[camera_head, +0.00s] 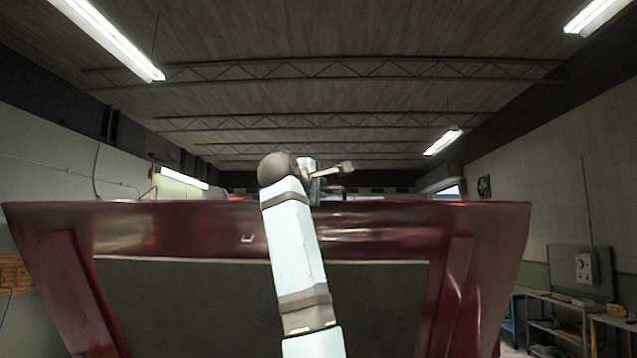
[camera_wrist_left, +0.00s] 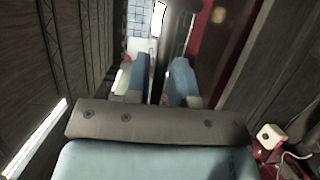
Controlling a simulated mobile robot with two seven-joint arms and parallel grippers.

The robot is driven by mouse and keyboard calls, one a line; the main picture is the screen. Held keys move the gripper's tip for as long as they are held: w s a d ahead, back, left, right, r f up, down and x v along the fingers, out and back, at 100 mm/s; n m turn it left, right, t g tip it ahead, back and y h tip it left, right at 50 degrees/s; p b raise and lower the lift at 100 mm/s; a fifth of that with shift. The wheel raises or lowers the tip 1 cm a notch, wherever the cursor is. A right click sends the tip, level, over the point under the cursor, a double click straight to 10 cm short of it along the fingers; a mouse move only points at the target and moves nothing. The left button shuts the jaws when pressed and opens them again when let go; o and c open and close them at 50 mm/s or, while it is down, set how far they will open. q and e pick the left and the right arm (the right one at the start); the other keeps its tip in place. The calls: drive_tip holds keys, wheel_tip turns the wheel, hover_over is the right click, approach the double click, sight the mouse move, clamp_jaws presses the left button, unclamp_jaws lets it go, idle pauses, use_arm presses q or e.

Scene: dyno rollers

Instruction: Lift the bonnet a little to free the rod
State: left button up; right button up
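The bonnet (camera_head: 180,228) stands raised in the head view, dark red with a grey lining on its underside. Its upper edge runs across the picture. My left arm rises in front of it. My left gripper (camera_head: 342,178) is by the middle of the upper edge, pointing right with its fingers apart; whether it touches the bonnet is unclear. In the left wrist view the two fingers (camera_wrist_left: 157,82) are spread, with a dark band seen between them. Red bonnet paint (camera_wrist_left: 212,50) shows to their right. I cannot make out the rod. My right gripper is out of view.
Shelving and a workbench (camera_head: 555,318) stand at the lower right, below a wall box (camera_head: 585,267). Ceiling trusses and lamps are far overhead. A white box (camera_wrist_left: 268,137) shows in the left wrist view.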

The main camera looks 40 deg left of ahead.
use_arm(q)
drive_tip(key=shift+w+a, duration=0.15)
drive_tip(key=shift+w, duration=0.25)
drive_tip(key=shift+c, duration=0.2)
clamp_jaws()
drive_tip(key=shift+w+a+r, duration=0.1)
drive_tip(key=shift+w+r, duration=0.05)
drive_tip(key=w+a+r, duration=0.3)
drive_tip(key=w+a, duration=0.1)
drive_tip(key=w, duration=0.1)
drive_tip(key=shift+r, duration=0.3)
drive_tip(key=shift+a, duration=0.1)
